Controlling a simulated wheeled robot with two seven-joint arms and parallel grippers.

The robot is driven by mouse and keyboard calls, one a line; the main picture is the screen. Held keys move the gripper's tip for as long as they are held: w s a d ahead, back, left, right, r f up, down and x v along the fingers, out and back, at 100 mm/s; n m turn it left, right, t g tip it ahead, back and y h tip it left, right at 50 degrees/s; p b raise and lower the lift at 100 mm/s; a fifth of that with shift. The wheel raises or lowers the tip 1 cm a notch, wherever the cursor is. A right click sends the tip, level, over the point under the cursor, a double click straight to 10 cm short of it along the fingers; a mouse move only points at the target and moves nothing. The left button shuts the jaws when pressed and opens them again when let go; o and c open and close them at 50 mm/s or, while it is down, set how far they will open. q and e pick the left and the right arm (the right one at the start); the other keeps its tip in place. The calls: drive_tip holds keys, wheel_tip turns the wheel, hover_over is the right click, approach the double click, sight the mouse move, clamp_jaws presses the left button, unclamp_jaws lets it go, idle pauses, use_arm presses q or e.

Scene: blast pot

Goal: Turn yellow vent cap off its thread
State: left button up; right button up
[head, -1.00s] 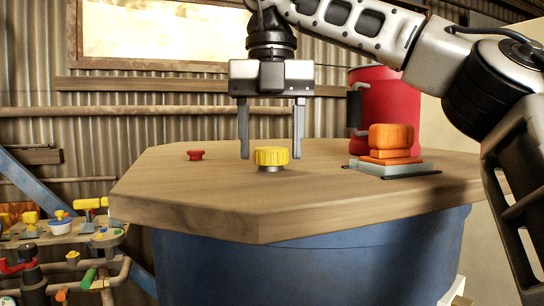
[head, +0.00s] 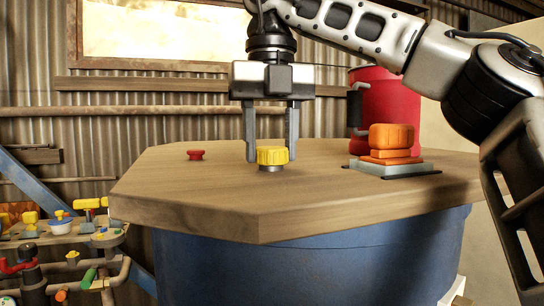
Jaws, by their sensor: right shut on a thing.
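The yellow vent cap (head: 272,155), with a ribbed edge, sits upright on a short grey neck on the octagonal wooden top (head: 200,190). My right gripper (head: 271,158) points straight down over it, with one finger on the left and one on the right of the cap. It is shut on the cap. My left gripper is not in view.
A small red knob (head: 196,154) stands left of the cap. An orange block (head: 391,138) on a grey plate (head: 395,168) stands to the right, with a red drum (head: 390,100) behind. The wooden top's front is clear.

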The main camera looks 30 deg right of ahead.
sight(271, 147)
drive_tip(key=n, duration=0.4)
drive_tip(key=shift+r, duration=0.15)
drive_tip(key=shift+r+p, duration=0.55)
drive_tip(key=shift+p, duration=0.3)
drive_tip(key=shift+r, duration=0.15)
drive_tip(key=shift+r+p, duration=0.4)
drive_tip(key=shift+r, duration=1.6)
drive_tip(key=shift+f, duration=0.1)
